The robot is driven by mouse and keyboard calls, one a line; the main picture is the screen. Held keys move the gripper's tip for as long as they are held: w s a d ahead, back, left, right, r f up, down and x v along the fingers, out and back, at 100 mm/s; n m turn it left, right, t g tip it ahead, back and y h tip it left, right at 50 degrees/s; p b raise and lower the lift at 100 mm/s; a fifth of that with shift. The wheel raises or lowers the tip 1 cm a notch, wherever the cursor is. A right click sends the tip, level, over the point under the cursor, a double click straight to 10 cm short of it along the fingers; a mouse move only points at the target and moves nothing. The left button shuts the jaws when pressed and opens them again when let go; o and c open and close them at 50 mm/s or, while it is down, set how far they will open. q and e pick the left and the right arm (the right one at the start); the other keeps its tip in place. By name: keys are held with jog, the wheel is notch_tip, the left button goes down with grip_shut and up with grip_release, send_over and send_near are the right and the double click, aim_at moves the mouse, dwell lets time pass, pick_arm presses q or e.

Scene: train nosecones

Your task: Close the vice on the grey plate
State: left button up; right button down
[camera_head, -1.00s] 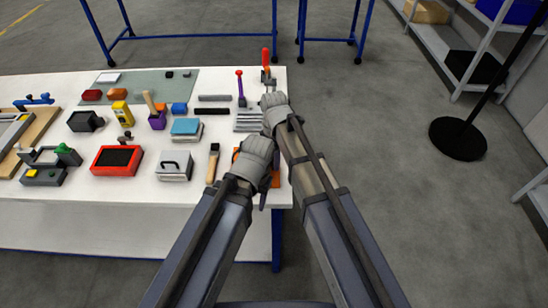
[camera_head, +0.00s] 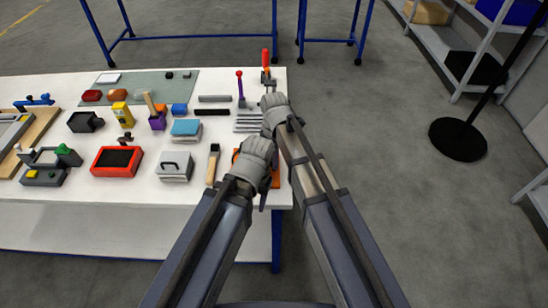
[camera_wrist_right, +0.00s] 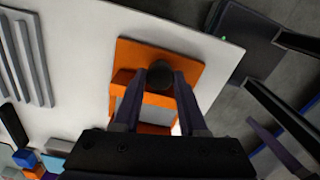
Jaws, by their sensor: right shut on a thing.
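The orange vice (camera_wrist_right: 180,55) stands near the front right corner of the white table, mostly hidden by my arms in the head view. A dark round knob (camera_wrist_right: 160,73) is at its middle. My right gripper (camera_wrist_right: 160,82) is shut on the knob, one finger on each side, in the right wrist view. A grey surface, apparently the grey plate (camera_wrist_right: 153,99), shows between the fingers by the orange jaw; whether the jaws touch it is hidden. My left arm comes in from the lower left of the head view; I cannot make out its fingers.
Several grey strips (camera_wrist_right: 30,60) lie beside the vice. A brush (camera_head: 213,165), a grey box (camera_head: 176,166) and a red tray (camera_head: 117,161) lie further left on the table (camera_head: 150,195). The table's right edge is close to the vice, with open floor beyond.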

jog(key=shift+m, duration=2.5)
jog(key=shift+c, duration=2.2)
grip_release()
jog(key=shift+r, duration=0.15)
notch_tip(320, 180, up, 8)
jog(key=p, duration=0.8)
jog(key=shift+f, duration=0.2)
